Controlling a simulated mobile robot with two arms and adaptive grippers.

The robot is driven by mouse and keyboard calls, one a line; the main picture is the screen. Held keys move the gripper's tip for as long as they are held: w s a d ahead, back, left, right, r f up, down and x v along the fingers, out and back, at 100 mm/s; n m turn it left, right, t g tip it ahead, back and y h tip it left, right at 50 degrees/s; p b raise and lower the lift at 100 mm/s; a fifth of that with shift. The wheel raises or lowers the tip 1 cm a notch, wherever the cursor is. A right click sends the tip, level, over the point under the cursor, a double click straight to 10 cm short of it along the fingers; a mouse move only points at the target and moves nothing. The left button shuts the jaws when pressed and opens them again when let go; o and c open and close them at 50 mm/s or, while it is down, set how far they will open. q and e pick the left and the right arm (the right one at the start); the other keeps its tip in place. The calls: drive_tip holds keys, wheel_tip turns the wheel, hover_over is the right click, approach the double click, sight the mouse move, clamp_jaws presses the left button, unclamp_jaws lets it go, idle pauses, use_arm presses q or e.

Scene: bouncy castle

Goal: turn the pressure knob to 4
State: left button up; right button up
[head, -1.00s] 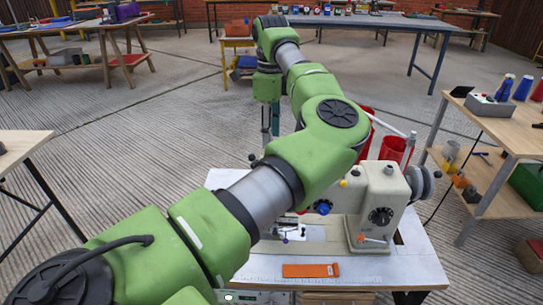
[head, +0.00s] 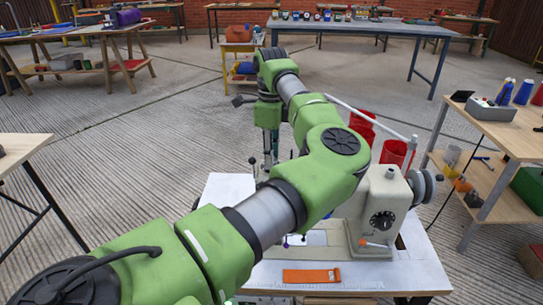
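A cream sewing machine (head: 391,190) stands on a white-topped table (head: 420,262). A round black dial (head: 382,221) with pale markings is on its front; its numbers are too small to read. I cannot tell whether this is the pressure knob. My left arm crosses in front of the machine and hides much of its left side. My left gripper (head: 268,164) hangs behind the arm, pointing down, left of the machine and apart from the dial. Its fingers are small and partly covered, so its opening is unclear. My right gripper is not in view.
An orange strip (head: 311,276) lies at the table's front edge. Red containers (head: 393,153) stand behind the machine. A wooden bench (head: 500,135) with thread cones is at the right. Open concrete floor (head: 130,140) lies to the left.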

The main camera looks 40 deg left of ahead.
use_arm(q)
drive_tip(key=shift+m, duration=0.3)
drive_tip(key=m+p, duration=0.1)
drive_tip(key=m, duration=0.3)
drive_tip(key=shift+r+m, duration=0.1)
drive_tip(key=shift+m, duration=0.2)
drive_tip(key=m, duration=0.6)
drive_tip(key=shift+p, duration=0.4)
drive_tip(key=shift+m, duration=0.4)
drive_tip(key=o, duration=1.1)
